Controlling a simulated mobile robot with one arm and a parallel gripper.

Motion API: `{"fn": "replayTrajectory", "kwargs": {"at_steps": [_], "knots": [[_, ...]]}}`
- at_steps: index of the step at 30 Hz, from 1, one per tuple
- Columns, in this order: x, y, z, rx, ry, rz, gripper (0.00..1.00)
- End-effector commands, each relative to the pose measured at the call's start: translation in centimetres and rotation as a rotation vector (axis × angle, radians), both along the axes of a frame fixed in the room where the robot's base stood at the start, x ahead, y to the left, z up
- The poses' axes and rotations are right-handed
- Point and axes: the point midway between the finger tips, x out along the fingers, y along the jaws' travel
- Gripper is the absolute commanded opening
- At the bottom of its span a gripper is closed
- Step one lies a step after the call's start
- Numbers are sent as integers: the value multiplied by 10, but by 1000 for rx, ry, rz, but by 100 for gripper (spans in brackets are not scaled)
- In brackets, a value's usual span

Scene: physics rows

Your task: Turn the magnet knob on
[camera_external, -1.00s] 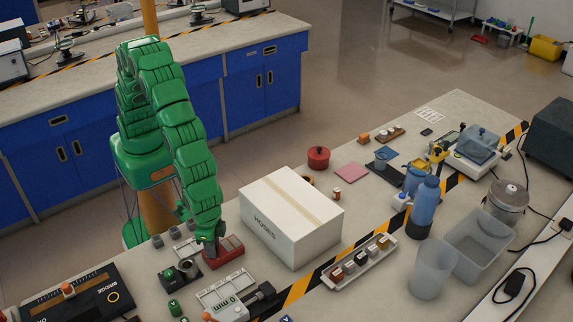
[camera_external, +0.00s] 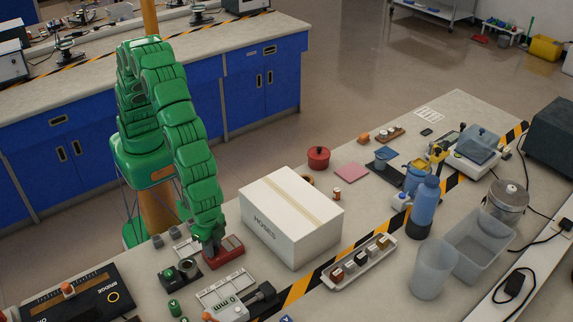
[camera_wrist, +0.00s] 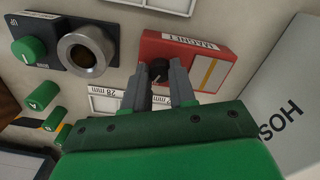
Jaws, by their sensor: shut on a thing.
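The red magnet block (camera_wrist: 207,52) carries a "MAGNET" label and a black knob (camera_wrist: 159,68) in the wrist view. It also shows in the external view as a red block (camera_external: 232,249) left of the white box. My gripper (camera_wrist: 160,82) reaches down to the knob with a finger on each side and is shut on it. A pale line shows on the knob's top. In the external view my gripper (camera_external: 209,252) covers the knob.
A white "HOSES" box (camera_external: 290,217) stands close to the right of the magnet block. A dark block with a green knob (camera_wrist: 27,50) and a metal ring (camera_wrist: 85,53) is on the left. Green cylinders (camera_wrist: 42,95) and a grey labelled tray (camera_wrist: 107,100) lie near.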

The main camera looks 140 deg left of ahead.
Motion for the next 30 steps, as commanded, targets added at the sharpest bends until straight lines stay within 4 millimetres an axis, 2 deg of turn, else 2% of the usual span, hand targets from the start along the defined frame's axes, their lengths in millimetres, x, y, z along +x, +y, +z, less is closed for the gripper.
{"fn": "replayTrajectory", "kwargs": {"at_steps": [21,30], "knots": [[0,-1,0,0,0,-679,0],[0,0,0,0,-2,-906,0]]}}
